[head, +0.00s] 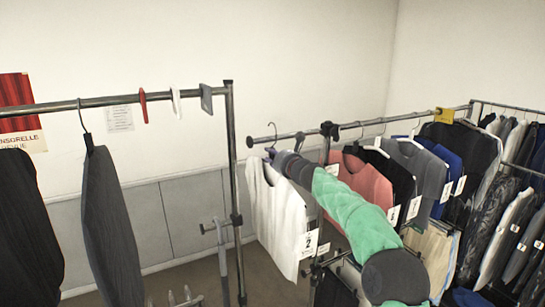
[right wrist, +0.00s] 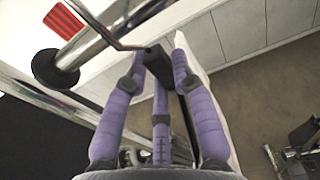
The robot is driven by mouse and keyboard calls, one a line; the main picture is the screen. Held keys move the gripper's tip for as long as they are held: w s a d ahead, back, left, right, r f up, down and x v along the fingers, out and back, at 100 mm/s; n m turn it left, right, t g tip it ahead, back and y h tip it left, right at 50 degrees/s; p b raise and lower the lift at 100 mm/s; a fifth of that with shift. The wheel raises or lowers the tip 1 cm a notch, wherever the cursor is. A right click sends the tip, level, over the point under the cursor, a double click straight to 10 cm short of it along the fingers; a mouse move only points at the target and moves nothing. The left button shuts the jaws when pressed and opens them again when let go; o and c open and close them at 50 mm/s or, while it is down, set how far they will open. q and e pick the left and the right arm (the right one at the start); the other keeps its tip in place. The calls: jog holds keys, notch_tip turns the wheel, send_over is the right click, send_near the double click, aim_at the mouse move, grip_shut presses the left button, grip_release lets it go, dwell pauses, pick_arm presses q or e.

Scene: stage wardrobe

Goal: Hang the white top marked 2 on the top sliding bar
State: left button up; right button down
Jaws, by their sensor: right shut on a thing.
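The white top (head: 280,215) with a tag marked 2 hangs from its hanger below the left end of the right-hand rack's top bar (head: 300,134). My right gripper (head: 271,153) is shut on the hanger neck (right wrist: 155,62), with purple fingers around the dark block. The hanger hook (head: 272,130) rises past the bar near its round end cap. The hook (right wrist: 108,38) crosses in front of the bar in the right wrist view; I cannot tell whether it rests on it. The top shows only as a pale edge (right wrist: 206,90) there. My left gripper is not in view.
A pink top (head: 362,180) and several dark garments hang farther right on that bar, with a yellow marker (head: 444,115). Another rack (head: 150,97) at left carries dark garments and red, white and grey markers. Its upright (head: 234,190) stands left of the white top.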

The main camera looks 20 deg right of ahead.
aim_at(291, 187)
jog(key=shift+f+b, duration=1.85)
jog(key=shift+f, duration=0.1)
jog(key=c, duration=0.9)
grip_release()
jog(key=shift+c, duration=0.2)
jog(key=shift+s, duration=0.1)
jog(key=shift+s+d+r, duration=0.15)
jog(key=shift+s, duration=1.8)
jog(key=shift+s+d+r, duration=0.15)
jog(key=shift+s+d, duration=0.05)
jog(key=shift+s, duration=1.8)
jog(key=shift+s+d+r, duration=0.15)
jog(key=shift+s, duration=1.8)
jog(key=shift+f, duration=0.1)
